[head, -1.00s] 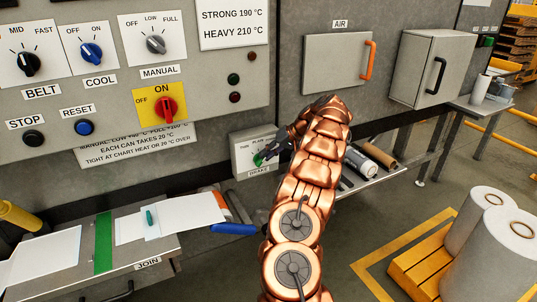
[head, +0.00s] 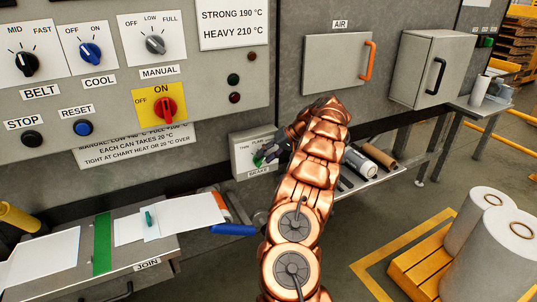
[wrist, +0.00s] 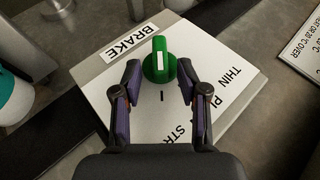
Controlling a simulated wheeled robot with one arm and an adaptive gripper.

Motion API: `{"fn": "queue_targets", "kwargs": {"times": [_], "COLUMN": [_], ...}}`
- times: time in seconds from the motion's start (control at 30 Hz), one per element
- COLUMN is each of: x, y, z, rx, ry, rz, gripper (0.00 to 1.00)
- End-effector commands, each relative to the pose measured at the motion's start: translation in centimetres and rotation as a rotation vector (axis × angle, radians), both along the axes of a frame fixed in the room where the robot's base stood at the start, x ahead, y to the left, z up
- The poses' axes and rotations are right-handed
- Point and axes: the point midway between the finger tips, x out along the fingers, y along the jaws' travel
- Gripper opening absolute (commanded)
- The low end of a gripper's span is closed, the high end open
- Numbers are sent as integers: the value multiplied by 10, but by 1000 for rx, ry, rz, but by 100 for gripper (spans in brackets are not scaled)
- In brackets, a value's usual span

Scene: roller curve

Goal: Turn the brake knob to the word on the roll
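The brake knob (wrist: 159,61) is green with a white bar, on a pale plate (wrist: 112,67) labelled BRAKE. In the wrist view the plate is upside down; THIN shows at right, and the other two words are partly covered by my gripper. The white bar lines up with a short black tick on the plate. My gripper (wrist: 159,72) is open, with one fingertip on each side of the knob and small gaps visible. In the head view the knob (head: 258,158) is partly hidden by my gripper (head: 270,154). No word on a roll is readable.
A shelf right of my arm holds a white roll (head: 369,161) and a brown core (head: 379,148). Control panel knobs, including the red one (head: 165,108), are above left. Large white rolls (head: 497,262) stand on a yellow pallet at right. A join table (head: 165,247) is at lower left.

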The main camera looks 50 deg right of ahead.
Motion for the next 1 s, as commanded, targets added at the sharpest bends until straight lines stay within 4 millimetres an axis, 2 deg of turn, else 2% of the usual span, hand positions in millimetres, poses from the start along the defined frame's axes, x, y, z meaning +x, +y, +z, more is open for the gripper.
{"fn": "queue_targets", "kwargs": {"times": [0.17,0.7,1.0], "x": [-4,-39,-52], "y": [-5,-32,-43], "z": [7,48,65], "rx": [-2,-3,-2], "ry": [-1,-1,1], "rz": [-1,-1,-3], "gripper": [42,42,42]}}
